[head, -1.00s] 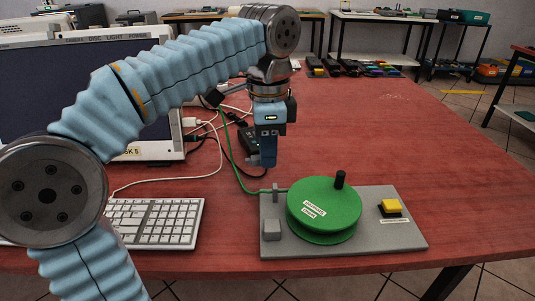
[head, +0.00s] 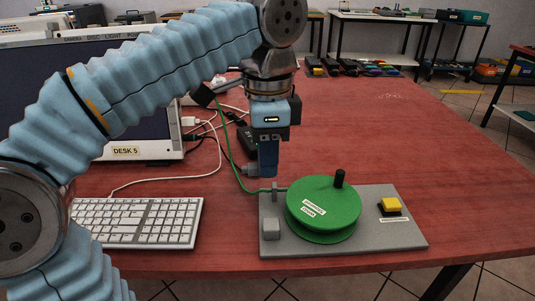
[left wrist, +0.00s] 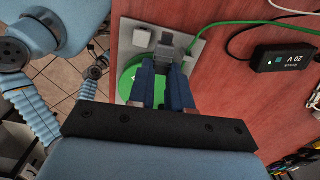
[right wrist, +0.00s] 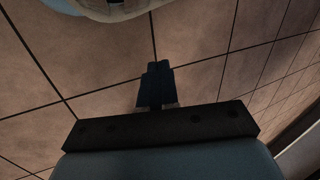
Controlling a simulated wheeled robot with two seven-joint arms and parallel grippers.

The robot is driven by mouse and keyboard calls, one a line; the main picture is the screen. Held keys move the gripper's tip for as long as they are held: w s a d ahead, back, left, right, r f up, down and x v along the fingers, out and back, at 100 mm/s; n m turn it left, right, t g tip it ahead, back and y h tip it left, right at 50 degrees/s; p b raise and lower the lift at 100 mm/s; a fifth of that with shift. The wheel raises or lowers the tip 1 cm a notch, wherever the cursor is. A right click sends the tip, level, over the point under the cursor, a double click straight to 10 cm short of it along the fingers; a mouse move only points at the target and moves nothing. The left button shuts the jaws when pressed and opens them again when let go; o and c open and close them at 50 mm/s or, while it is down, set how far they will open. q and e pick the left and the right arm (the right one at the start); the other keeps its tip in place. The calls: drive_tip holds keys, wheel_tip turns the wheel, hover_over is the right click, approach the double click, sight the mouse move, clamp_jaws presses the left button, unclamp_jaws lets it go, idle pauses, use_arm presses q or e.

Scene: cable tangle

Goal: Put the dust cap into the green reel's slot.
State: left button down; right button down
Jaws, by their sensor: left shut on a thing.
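My left gripper (head: 267,172) points down above the table, behind and to the left of the green reel (head: 323,209). It is shut on a small grey piece (head: 251,170), which I take for the dust cap; it sticks out to the left of the fingertips. In the left wrist view the grey piece (left wrist: 165,46) shows between the fingertips, above the board and apart from the reel (left wrist: 129,76). I cannot make out the reel's slot. My right gripper (right wrist: 155,75) is shut and empty over the tiled floor.
The reel's grey base board (head: 385,238) carries a grey block (head: 271,229), a small post (head: 275,190) and a yellow button (head: 391,204). A green cable (head: 232,162) runs back from it. A keyboard (head: 140,222) lies left. The table right of the board is clear.

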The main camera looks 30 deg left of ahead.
use_arm(q)
drive_tip(key=shift+s+a+f+n+b, duration=0.15)
drive_tip(key=shift+a+f+n, duration=0.1)
drive_tip(key=shift+n, duration=0.3)
drive_tip(key=shift+s+a+f+n+b, duration=0.1)
drive_tip(key=shift+f+n+b, duration=0.1)
drive_tip(key=shift+n, duration=0.35)
drive_tip(key=s+a+f+n+b, duration=0.1)
drive_tip(key=s+a+f+n, duration=0.1)
drive_tip(key=n, duration=0.8)
drive_tip(key=s+a+f+n+b, duration=0.2)
drive_tip(key=s+f+n, duration=0.1)
drive_tip(key=n, duration=0.7)
drive_tip(key=s+a+f+n+b, duration=0.2)
drive_tip(key=f+n, duration=0.2)
drive_tip(key=n, duration=0.5)
drive_tip(key=shift+s+a+f+n, duration=0.15)
drive_tip(key=shift+a+f+n, duration=0.05)
drive_tip(key=shift+a+n, duration=0.2)
drive_tip(key=n, duration=0.3)
drive_tip(key=shift+s+a+f+b, duration=0.1)
drive_tip(key=shift+s+f+b, duration=0.25)
drive_tip(key=shift+f+b, duration=0.05)
drive_tip(key=shift+w+d, duration=0.65)
drive_tip(key=shift+d, duration=0.35)
drive_tip(key=shift+w+d, duration=0.6)
drive_tip(key=shift+d, duration=0.4)
drive_tip(key=shift+r+p, duration=0.1)
drive_tip(key=shift+p, duration=0.4)
